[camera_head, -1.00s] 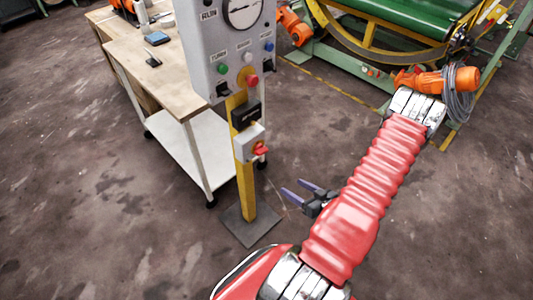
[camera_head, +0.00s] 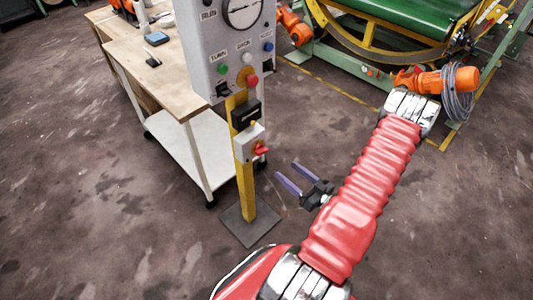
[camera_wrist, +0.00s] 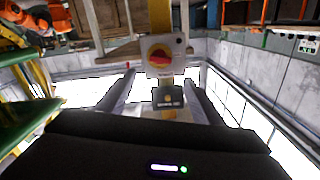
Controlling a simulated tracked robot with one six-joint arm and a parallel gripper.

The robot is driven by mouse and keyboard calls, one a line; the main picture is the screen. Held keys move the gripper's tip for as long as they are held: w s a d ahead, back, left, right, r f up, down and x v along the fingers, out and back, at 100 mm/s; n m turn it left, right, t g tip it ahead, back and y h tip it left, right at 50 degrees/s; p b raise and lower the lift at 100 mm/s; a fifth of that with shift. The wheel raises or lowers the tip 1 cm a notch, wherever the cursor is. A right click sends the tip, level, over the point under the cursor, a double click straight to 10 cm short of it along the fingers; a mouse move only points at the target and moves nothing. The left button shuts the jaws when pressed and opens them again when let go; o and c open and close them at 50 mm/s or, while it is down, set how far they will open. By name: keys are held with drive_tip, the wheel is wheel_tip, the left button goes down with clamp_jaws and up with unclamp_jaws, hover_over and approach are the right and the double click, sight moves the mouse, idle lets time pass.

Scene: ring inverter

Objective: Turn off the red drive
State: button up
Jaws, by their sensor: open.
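The red drive switch (camera_head: 261,148) is a red rotary handle on a small light-grey box (camera_head: 243,150), on the yellow post below the control panel. In the wrist view, which looks upside down, the red handle (camera_wrist: 159,58) sits on a yellow disc and lies roughly crosswise. My gripper (camera_head: 287,171) is open and empty, to the lower right of the switch in the head view. In the wrist view my gripper (camera_wrist: 161,82) has its fingers spread on either side of the line to the switch. The fingers appear apart from it.
The control panel (camera_head: 225,50) with gauge and coloured buttons is above the switch. A black box (camera_head: 245,114) sits between them on the yellow post (camera_head: 246,192). A wooden workbench (camera_head: 155,75) stands left. A green roller machine (camera_head: 410,15) is behind. The floor around the post is clear.

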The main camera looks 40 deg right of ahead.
sight(264, 152)
drive_tip(key=shift+w+a, duration=0.2)
drive_tip(key=shift+w, duration=6.25)
drive_tip(key=c, duration=1)
drive_tip(key=shift+c, duration=0.2)
drive_tip(key=shift+n, duration=1.6)
drive_tip(key=o, duration=1)
drive_tip(key=shift+a, duration=0.1)
drive_tip(key=shift+o, duration=0.2)
drive_tip(key=shift+s, duration=0.15)
